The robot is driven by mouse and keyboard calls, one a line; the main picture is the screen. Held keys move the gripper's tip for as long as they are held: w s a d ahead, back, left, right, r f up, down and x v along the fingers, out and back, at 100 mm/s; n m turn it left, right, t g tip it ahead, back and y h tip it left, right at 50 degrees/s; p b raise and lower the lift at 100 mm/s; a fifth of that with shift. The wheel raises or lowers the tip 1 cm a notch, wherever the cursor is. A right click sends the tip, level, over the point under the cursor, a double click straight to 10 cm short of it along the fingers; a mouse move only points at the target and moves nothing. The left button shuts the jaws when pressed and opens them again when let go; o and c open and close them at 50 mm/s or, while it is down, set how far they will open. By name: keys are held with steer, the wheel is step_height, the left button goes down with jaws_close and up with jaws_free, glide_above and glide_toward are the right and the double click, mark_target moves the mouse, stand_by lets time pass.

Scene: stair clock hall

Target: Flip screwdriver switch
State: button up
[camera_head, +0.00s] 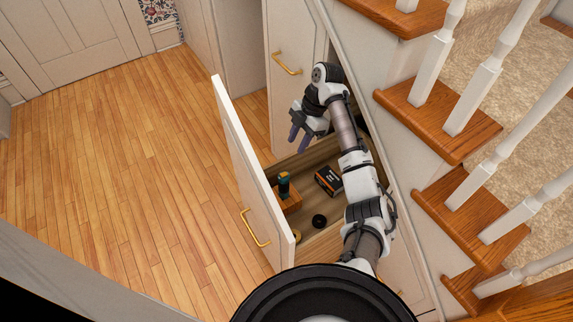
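A teal and black upright tool, likely the screwdriver (284,184), stands in the pulled-out drawer (318,157) under the stairs. An orange-brown block or holder (292,199) is at its foot; I cannot tell whether the tool sits in it or behind it. Its switch is too small to make out. My gripper (298,138) hangs above the far end of the drawer, beyond the tool and apart from it. Its two dark fingers point down and are spread, with nothing visible between them.
In the drawer lie a black and orange box (328,180), a black round roll (319,221) and a yellow ring (296,236). The tall white drawer front (243,180) stands on the left. Stair treads (437,122) and balusters rise on the right. The wooden floor (120,170) at left is clear.

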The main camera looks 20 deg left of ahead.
mark_target(282, 175)
steer(key=b+x, duration=0.1)
steer(key=x, duration=1.1)
steer(key=shift+f, duration=0.1)
